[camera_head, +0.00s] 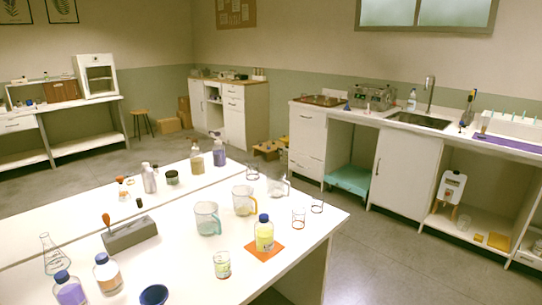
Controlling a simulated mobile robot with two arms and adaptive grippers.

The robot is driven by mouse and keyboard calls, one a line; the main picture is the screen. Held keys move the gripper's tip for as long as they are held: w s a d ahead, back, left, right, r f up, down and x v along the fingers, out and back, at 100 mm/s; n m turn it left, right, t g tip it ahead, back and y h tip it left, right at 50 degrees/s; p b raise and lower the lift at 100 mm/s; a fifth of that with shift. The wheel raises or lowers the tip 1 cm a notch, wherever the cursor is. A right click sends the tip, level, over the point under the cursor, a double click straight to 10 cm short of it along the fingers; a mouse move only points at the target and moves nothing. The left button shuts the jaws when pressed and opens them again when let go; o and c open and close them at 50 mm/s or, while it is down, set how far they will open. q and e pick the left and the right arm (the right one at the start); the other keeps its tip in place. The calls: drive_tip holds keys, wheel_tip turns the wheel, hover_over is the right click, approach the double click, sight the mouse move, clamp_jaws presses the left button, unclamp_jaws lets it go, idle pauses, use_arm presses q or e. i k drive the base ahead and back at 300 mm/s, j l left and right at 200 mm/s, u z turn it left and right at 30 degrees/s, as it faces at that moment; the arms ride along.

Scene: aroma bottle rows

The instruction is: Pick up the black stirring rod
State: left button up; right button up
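I cannot make out a black stirring rod for certain in the head view. A grey block (129,234) on the near white table holds an upright item with an orange-brown top (106,219). Neither of my grippers is in view.
The white table (180,274) bears a yellow bottle (264,233) on an orange mat (275,250), jugs (208,218), a glass flask (54,254), a dark blue bowl (153,295) and several bottles. A sink counter (375,115) stands at the right. The floor between is mostly clear.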

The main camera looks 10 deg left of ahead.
sight(139, 202)
drive_tip(key=i+u, duration=0.1)
drive_tip(key=u, duration=0.3)
drive_tip(key=i+l+u, duration=0.1)
drive_tip(key=u, duration=0.35)
drive_tip(key=i+u, duration=0.1)
drive_tip(key=u, duration=0.3)
